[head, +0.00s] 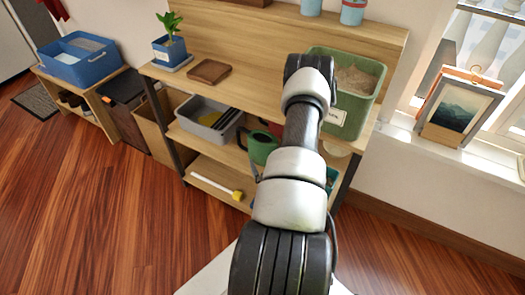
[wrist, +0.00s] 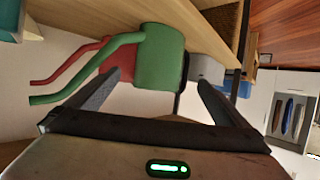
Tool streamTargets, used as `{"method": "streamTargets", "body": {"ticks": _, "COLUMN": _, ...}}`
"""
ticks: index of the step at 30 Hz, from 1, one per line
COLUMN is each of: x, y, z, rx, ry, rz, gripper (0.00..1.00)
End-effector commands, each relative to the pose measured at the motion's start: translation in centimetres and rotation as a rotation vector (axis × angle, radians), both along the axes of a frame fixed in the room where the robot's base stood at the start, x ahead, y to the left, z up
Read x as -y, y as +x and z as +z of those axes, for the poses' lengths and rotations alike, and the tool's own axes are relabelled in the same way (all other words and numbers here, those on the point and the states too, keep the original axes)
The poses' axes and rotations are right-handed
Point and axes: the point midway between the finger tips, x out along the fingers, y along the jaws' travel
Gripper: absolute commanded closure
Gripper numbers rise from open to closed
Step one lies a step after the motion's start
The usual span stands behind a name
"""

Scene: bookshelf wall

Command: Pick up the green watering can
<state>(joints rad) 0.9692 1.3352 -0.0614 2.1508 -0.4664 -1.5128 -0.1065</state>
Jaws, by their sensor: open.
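The green watering can (head: 262,147) stands on the middle shelf of the wooden rack, partly hidden behind my arm in the head view. In the wrist view the green watering can (wrist: 162,55) shows large, its body ahead of and between my fingers and its long spout pointing left. My gripper (wrist: 159,80) is open, with one finger on each side of the can in the picture. I cannot tell whether either finger touches it. The head view does not show my fingers.
A red can-like thing (wrist: 117,62) sits close behind the green one. A grey bin (head: 210,118) is left of it on the same shelf. A green tub (head: 357,110) stands on the top board. The wooden board (wrist: 85,12) runs close by in the wrist view.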

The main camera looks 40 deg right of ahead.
Motion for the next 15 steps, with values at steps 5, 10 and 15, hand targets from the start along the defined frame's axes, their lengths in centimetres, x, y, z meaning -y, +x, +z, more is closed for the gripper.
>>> {"method": "streamTargets", "body": {"ticks": 5, "x": 1.4, "y": 2.6, "z": -1.4, "rx": 0.002, "ry": -0.001, "rz": 0.001, "gripper": 0.0}}
{"method": "streamTargets", "body": {"ticks": 10, "x": 2.0, "y": 3.6, "z": -1.7, "rx": -0.001, "ry": 0.0, "rz": -0.001, "gripper": 0.0}}
{"method": "streamTargets", "body": {"ticks": 15, "x": 2.8, "y": 5.1, "z": -2.6, "rx": 0.001, "ry": 0.0, "rz": 0.0, "gripper": 0.0}}
